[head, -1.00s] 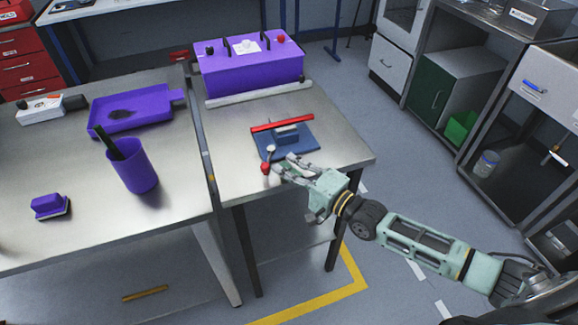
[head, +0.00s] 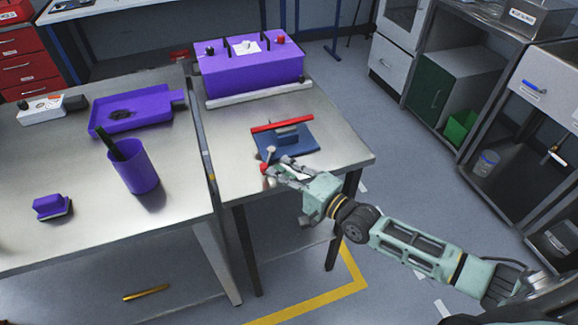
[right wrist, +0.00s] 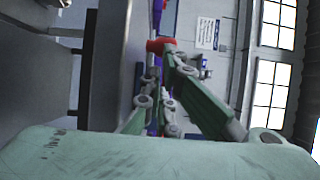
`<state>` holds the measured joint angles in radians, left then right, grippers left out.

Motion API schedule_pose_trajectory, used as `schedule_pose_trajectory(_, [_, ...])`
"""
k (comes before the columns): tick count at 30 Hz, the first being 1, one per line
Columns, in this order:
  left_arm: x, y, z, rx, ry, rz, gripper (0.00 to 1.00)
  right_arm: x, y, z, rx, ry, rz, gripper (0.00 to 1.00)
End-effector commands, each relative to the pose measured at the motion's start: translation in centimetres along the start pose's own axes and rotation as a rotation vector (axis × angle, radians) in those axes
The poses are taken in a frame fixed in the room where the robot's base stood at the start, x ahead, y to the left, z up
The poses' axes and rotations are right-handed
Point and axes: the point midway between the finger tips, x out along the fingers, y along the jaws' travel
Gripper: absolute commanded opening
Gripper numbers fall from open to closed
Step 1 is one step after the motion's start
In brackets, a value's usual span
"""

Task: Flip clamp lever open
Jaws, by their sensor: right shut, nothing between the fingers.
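The clamp has a blue base (head: 300,143) near the front of the right-hand steel table, with a red bar (head: 282,123) along its back. Its lever (head: 270,153) is at the base's front left corner, with a red knob (head: 264,168) low at the table's front edge. My right gripper (head: 273,168) is at the knob, its fingers shut with nothing gripped. In the right wrist view the red knob (right wrist: 160,45) shows at the fingertips; whether they touch it I cannot tell. The fingers partly hide the lever's lower end. My left gripper is out of view.
A purple housing (head: 250,75) stands behind the clamp, with a pale bar (head: 260,95) before it. The left table holds a purple tray (head: 130,110), a purple cup (head: 133,168) and a small purple block (head: 50,206). The steel surface left of the clamp (head: 228,150) is bare.

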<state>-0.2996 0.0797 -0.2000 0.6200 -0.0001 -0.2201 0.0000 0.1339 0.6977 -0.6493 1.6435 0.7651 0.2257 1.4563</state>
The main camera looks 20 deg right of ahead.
Motion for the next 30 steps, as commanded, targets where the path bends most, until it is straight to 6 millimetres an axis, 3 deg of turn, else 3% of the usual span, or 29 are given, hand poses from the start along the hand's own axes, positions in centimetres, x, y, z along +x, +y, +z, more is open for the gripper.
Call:
schedule_pose_trajectory(7, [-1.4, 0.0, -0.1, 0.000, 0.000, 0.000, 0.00, 0.5, -0.3, 0.9, 0.006, 0.007, -0.001, 0.00])
schedule_pose_trajectory(18, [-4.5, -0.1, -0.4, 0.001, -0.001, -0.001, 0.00, 1.4, -0.3, 2.1, 0.008, 0.182, 0.000, 0.00])
schedule_pose_trajectory(30, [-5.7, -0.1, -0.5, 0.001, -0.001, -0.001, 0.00, 2.1, -0.1, 2.7, -0.001, 0.272, 0.000, 0.00])
